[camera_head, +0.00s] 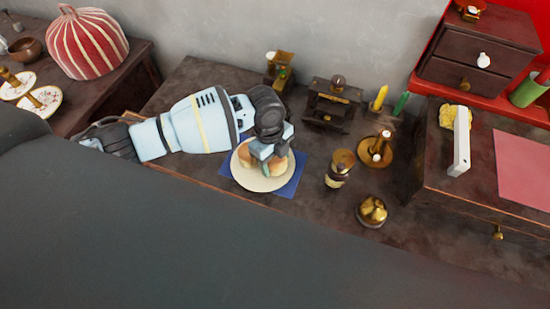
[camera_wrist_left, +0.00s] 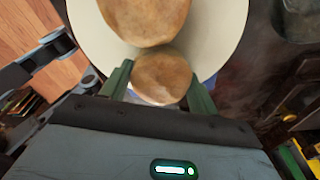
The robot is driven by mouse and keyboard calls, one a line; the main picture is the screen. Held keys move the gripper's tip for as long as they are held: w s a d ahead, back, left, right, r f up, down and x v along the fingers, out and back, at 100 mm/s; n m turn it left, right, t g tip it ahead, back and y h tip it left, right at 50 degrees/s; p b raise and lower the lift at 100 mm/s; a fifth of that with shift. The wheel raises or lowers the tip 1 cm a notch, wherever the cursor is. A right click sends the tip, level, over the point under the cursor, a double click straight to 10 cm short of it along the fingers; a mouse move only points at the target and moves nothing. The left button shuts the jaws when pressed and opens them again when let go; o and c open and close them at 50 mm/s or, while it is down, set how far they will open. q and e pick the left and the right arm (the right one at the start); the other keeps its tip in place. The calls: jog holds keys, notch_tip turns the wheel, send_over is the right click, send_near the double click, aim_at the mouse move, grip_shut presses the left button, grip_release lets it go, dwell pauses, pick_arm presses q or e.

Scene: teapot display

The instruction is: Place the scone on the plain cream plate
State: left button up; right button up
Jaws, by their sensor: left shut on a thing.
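The plain cream plate (camera_head: 262,184) lies on a blue napkin (camera_head: 290,184) on the dark table; the plate also shows in the left wrist view (camera_wrist_left: 226,28). My left gripper (camera_head: 268,164) is over the plate, pointing down. In the left wrist view my left gripper (camera_wrist_left: 160,84) is shut on a round golden-brown scone (camera_wrist_left: 161,75), with one green finger on each side. A larger round scone (camera_wrist_left: 145,18) is beside it, over the middle of the plate. I cannot tell whether the held scone touches the plate. My right gripper is not in view.
A brass candlestick (camera_head: 376,150), a dark jar (camera_head: 338,170) and a gold pot (camera_head: 371,211) stand right of the plate. A wooden box (camera_head: 331,107) stands behind. Patterned plates (camera_head: 50,95) and a striped red dome (camera_head: 86,45) are at far left.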

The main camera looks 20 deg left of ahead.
pick_arm(q)
jog(key=shift+f, duration=0.15)
jog(key=o, duration=1)
jog(key=r, duration=0.4)
jog(key=a+r, duration=0.1)
jog(key=r, duration=0.3)
jog(key=r+p, duration=0.1)
jog(key=r, duration=0.3)
jog(key=shift+w+a+r, duration=0.1)
jog(key=shift+w+a, duration=0.2)
jog(key=shift+w, duration=0.05)
